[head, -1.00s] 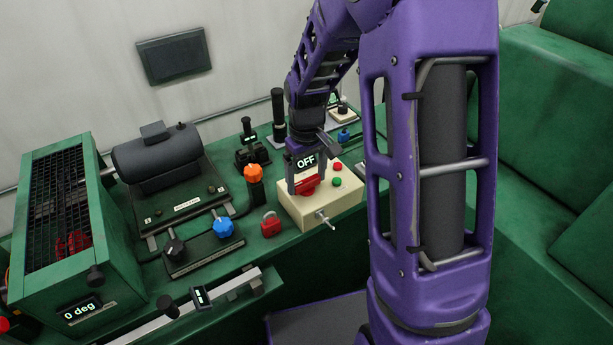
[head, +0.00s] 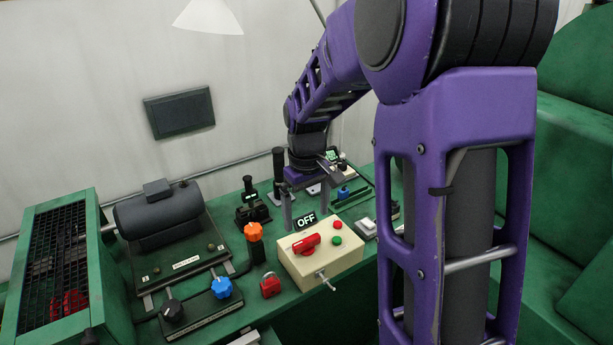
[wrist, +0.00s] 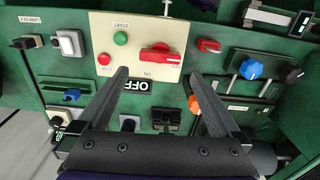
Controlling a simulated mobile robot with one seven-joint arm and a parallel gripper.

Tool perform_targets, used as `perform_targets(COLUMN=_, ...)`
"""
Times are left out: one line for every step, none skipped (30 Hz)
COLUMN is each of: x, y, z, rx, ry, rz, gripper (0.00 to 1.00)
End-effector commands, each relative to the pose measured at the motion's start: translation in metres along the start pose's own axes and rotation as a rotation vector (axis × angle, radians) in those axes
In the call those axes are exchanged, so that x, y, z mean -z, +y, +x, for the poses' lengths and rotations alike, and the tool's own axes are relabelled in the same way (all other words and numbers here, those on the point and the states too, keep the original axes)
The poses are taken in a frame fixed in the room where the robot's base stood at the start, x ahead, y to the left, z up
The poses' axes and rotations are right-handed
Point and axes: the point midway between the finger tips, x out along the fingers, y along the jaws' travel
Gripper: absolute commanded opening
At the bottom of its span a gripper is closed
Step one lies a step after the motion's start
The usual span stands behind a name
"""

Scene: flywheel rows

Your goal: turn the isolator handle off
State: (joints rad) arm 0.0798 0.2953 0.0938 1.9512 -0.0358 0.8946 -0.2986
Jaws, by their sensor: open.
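The red isolator handle (head: 306,244) sits on the top face of a cream box (head: 340,262). A black display (head: 306,221) behind the box reads OFF. In the wrist view the handle (wrist: 155,55) lies roughly crosswise on the panel, near small ON and OFF marks. My gripper (head: 306,208) is open and empty, above and behind the box, apart from the handle. In the wrist view its two fingers (wrist: 155,76) are spread wide, with the handle beyond the tips.
Red (head: 338,226) and green (head: 337,240) buttons sit beside the handle, and a metal toggle (head: 326,282) is on the box front. A red padlock (head: 270,287), an orange knob (head: 253,232) and a blue knob (head: 221,287) stand to the left. The space above the box is clear.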

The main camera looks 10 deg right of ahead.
Motion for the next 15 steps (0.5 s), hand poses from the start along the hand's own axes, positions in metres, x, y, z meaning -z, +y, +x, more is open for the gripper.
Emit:
perform_targets(x=0.001, y=0.000, z=-0.016, rx=-0.002, ry=0.005, rz=0.000, gripper=1.00)
perform_targets(x=0.001, y=0.000, z=-0.023, rx=-0.002, ry=0.005, rz=0.000, gripper=1.00)
perform_targets(x=0.001, y=0.000, z=-0.033, rx=-0.002, ry=0.005, rz=0.000, gripper=1.00)
perform_targets(x=0.001, y=0.000, z=-0.040, rx=-0.002, ry=0.005, rz=0.000, gripper=1.00)
perform_targets(x=0.001, y=0.000, z=-0.047, rx=-0.001, ry=0.004, rz=0.000, gripper=1.00)
perform_targets(x=0.001, y=0.000, z=-0.056, rx=-0.002, ry=0.005, rz=0.000, gripper=1.00)
perform_targets(x=0.001, y=0.000, z=-0.061, rx=-0.001, ry=0.005, rz=0.000, gripper=1.00)
perform_targets(x=0.001, y=0.000, z=-0.067, rx=-0.001, ry=0.004, rz=0.000, gripper=1.00)
perform_targets(x=0.001, y=0.000, z=-0.073, rx=-0.001, ry=0.004, rz=0.000, gripper=1.00)
perform_targets(x=0.001, y=0.000, z=-0.078, rx=-0.001, ry=0.004, rz=0.000, gripper=1.00)
perform_targets(x=0.001, y=0.000, z=-0.082, rx=-0.001, ry=0.003, rz=0.000, gripper=1.00)
perform_targets(x=0.001, y=0.000, z=-0.086, rx=0.000, ry=0.003, rz=0.000, gripper=1.00)
perform_targets(x=0.001, y=0.000, z=-0.089, rx=0.000, ry=0.003, rz=0.000, gripper=1.00)
perform_targets(x=0.000, y=0.000, z=-0.091, rx=0.000, ry=0.002, rz=0.000, gripper=1.00)
perform_targets(x=0.000, y=0.000, z=-0.094, rx=0.000, ry=0.002, rz=0.000, gripper=1.00)
